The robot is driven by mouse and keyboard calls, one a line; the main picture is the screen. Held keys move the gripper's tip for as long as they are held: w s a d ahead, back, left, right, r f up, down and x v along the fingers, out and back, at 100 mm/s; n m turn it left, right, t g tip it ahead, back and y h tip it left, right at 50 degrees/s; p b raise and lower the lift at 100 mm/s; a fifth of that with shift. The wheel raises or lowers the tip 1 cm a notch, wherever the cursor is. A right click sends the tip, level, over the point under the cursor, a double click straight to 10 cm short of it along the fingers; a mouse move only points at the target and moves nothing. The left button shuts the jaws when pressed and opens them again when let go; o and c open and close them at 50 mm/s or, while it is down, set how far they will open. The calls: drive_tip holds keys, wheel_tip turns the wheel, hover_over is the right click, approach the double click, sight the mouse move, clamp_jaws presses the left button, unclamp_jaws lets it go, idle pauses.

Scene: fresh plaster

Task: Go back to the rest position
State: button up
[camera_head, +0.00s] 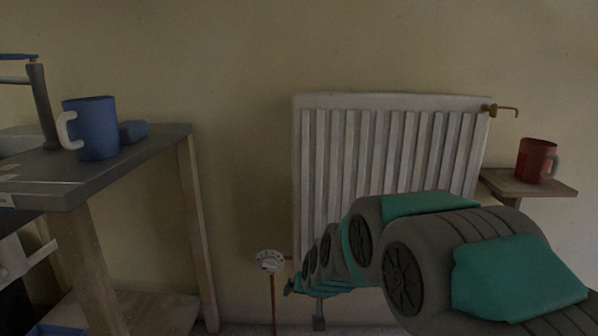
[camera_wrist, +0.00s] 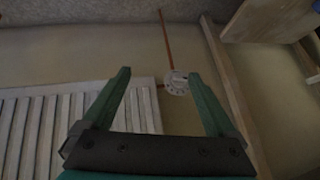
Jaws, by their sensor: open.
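My gripper (camera_wrist: 158,98) is open in the wrist view, with its two green fingers spread apart and nothing between them. Beyond the fingertips the wrist view shows a round white dial valve (camera_wrist: 175,82) on a copper pipe, beside the white radiator (camera_wrist: 40,130). In the head view my grey and green arm reaches from the lower right toward the foot of the radiator (camera_head: 390,150). The same dial valve (camera_head: 269,262) stands to the left of the arm's far end. The gripper's fingers are hard to make out in the head view.
A blue mug (camera_head: 93,130) stands on a grey worktop (camera_head: 60,185) with wooden legs at the left. A red mug (camera_head: 537,160) stands on a small wooden shelf (camera_head: 525,187) at the right. A brass tap (camera_head: 500,110) sits at the radiator's upper right. The wall between worktop and radiator is bare.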

drive_tip(key=s+d+r+g, duration=0.1)
drive_tip(key=s+d+g, duration=0.2)
drive_tip(key=s, duration=1)
drive_tip(key=s+d+r+g+h+p, duration=0.1)
drive_tip(key=s+d, duration=0.5)
drive_tip(key=s, duration=0.7)
drive_tip(key=s+d+r+g+h+p, duration=0.1)
drive_tip(key=s+d+r+g, duration=0.2)
drive_tip(key=s, duration=1)
drive_tip(key=shift+s+d+g, duration=0.4)
drive_tip(key=shift+d+g, duration=0.4)
drive_tip(key=shift+g, duration=0.1)
